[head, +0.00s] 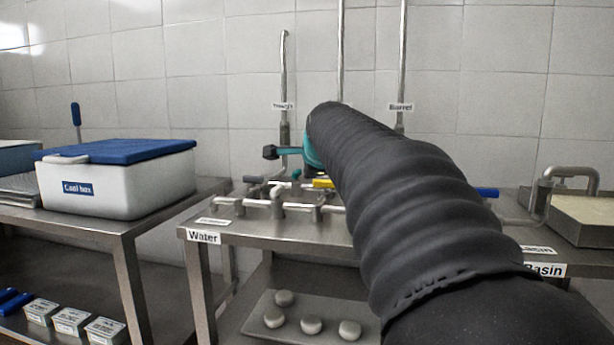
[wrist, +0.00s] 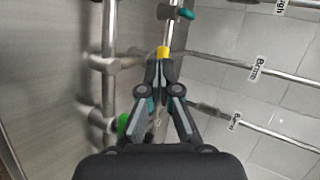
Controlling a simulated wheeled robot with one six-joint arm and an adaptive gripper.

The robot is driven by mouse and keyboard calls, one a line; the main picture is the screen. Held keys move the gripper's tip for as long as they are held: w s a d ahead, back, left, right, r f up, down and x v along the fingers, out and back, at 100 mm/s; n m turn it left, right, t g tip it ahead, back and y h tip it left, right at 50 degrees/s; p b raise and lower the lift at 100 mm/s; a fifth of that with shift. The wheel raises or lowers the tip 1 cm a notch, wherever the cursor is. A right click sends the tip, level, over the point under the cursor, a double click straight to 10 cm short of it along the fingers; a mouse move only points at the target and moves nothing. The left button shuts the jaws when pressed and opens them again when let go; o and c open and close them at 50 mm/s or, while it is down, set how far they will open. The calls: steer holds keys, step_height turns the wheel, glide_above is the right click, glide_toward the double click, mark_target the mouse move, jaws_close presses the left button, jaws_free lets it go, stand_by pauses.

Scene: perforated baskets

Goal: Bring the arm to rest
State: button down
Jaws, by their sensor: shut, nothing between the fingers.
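My gripper (wrist: 162,78) shows in the wrist view with its two dark fingers drawn together at the tips, and nothing is held between them. A yellow valve handle (wrist: 163,52) lies just beyond the fingertips in that picture; I cannot tell whether they touch it. In the head view my arm, in a black ribbed sleeve (head: 415,210), reaches from the lower right up over the Water table (head: 225,238). The sleeve hides much of what lies behind it, and I cannot clearly make out the fingers there.
Metal pipework (head: 277,202) runs along the Water table, with tall pipes (head: 341,60) at the wall. A Cool box (head: 115,190) with a blue lid stands left. A basin (head: 585,212) stands right. Several round pale items (head: 311,325) lie on the shelf below.

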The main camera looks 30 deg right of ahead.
steer(key=s+a+f+n+g+y, duration=0.1)
steer(key=s+a+f+n+g, duration=0.1)
steer(key=s+a+f+n, duration=0.4)
steer(key=s+a+f+n+g+y, duration=0.1)
steer(key=s+a+f+n+g, duration=0.1)
steer(key=s+a+f+n, duration=0.5)
steer(key=s+a+f+n+g+y, duration=0.1)
steer(key=s+a+f+n, duration=0.5)
steer(key=s+f, duration=0.9)
steer(key=s+n, duration=0.2)
steer(key=s, duration=0.1)
steer(key=shift+a+f+n+g+y, duration=0.3)
steer(key=shift+g+y, duration=0.1)
steer(key=shift+a, duration=0.15)
